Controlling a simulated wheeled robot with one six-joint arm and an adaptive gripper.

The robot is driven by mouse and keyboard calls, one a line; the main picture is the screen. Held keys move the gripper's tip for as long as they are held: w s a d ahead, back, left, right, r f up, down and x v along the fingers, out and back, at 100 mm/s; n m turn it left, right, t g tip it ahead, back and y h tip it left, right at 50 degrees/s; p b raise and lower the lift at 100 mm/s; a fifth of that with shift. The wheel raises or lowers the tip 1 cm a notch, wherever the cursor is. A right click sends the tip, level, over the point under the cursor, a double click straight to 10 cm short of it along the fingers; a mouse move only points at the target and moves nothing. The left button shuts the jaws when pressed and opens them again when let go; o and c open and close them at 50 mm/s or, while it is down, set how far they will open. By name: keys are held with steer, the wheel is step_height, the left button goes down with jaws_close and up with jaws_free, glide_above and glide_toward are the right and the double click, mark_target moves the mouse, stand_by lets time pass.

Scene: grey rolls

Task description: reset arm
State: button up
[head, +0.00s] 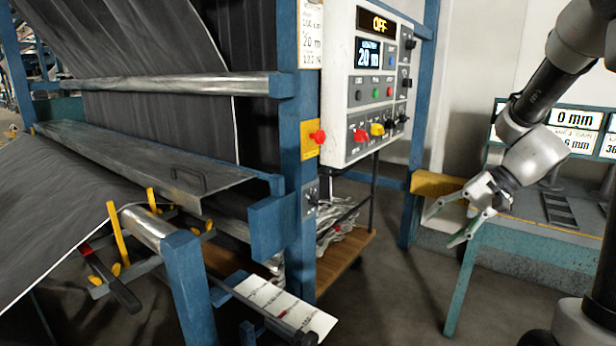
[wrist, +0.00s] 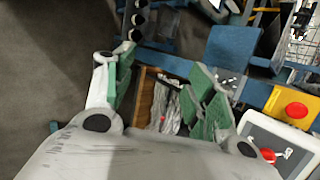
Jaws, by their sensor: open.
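My gripper (head: 452,222) hangs at the right of the head view, at the end of my arm, with its fingers spread apart. It holds nothing and is in front of the teal workbench at the right. In the wrist view my gripper (wrist: 160,95) shows its two green-padded fingers wide apart, with the floor, a wooden shelf and the blue frame beyond them. Nothing lies between the fingertips.
A blue-framed machine (head: 290,130) with dark grey fabric fills the left. Its control box (head: 345,100) reads OFF and 20 m. A wooden shelf (head: 345,255) holds crumpled scraps. A teal bench (head: 540,240) stands at the right. Bare floor (head: 400,290) lies between them.

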steer(key=s+d+r+n+t+h, duration=0.1)
steer(key=s+d+r+n+h, duration=0.1)
steer(key=s, duration=0.7)
steer(key=s+d+r+n+t+h, duration=0.1)
steer(key=s+d+r+n+h, duration=0.2)
steer(key=s+r+h, duration=0.3)
steer(key=s+n, duration=0.1)
steer(key=s, duration=0.2)
steer(key=shift+s+d+r+n+t, duration=0.2)
steer(key=shift+s+n+t, duration=0.1)
steer(key=shift+s+n, duration=0.1)
